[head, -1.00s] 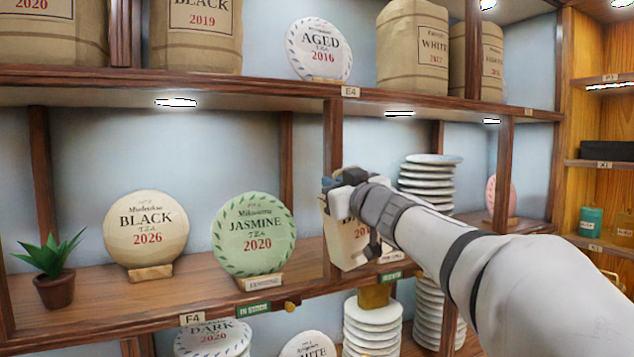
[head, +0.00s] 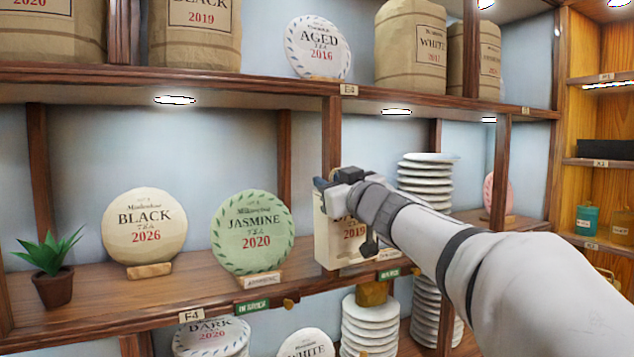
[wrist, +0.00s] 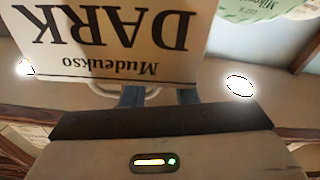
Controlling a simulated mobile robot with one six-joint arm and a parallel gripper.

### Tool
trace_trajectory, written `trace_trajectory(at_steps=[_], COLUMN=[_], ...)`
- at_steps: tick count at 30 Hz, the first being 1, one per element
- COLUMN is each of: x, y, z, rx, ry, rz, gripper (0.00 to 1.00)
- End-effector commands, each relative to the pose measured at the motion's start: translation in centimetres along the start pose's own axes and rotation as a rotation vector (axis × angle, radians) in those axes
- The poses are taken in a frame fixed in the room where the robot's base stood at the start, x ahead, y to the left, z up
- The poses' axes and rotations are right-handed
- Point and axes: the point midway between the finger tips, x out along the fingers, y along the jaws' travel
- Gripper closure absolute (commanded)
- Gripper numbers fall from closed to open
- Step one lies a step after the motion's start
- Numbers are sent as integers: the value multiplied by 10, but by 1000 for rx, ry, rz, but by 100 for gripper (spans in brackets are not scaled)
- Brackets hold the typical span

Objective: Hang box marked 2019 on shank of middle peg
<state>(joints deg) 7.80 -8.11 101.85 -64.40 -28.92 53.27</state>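The box marked 2019 (head: 334,243) is pale cream with dark and red print. It hangs nearly upright below my gripper (head: 334,181), in front of the shelf post in the head view. In the wrist view its face (wrist: 85,62) reads "DARK" upside down, and a pale loop handle (wrist: 151,93) lies at my blue fingers. My gripper holds the box by its top; the exact grip is partly hidden. A small brass-coloured peg (head: 291,303) sticks out of the shelf's front edge, left of and below the box. I cannot tell which peg is the middle one.
The shelf board (head: 140,303) carries a potted plant (head: 53,272), a BLACK 2026 cake (head: 145,228) and a green JASMINE 2020 cake (head: 253,233) close left of the box. Stacked white discs (head: 426,182) stand behind my arm. Green tags (head: 252,307) sit along the edge.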

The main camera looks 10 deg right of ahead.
Motion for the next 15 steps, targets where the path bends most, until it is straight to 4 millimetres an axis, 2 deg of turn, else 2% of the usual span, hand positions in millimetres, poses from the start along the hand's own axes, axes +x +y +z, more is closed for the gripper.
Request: trace_trajectory(at_steps=[11,15], x=[-1,-15], y=[2,2], z=[0,0], rx=[1,0], ry=[-1,0], rz=[6,8], gripper=[68,68])
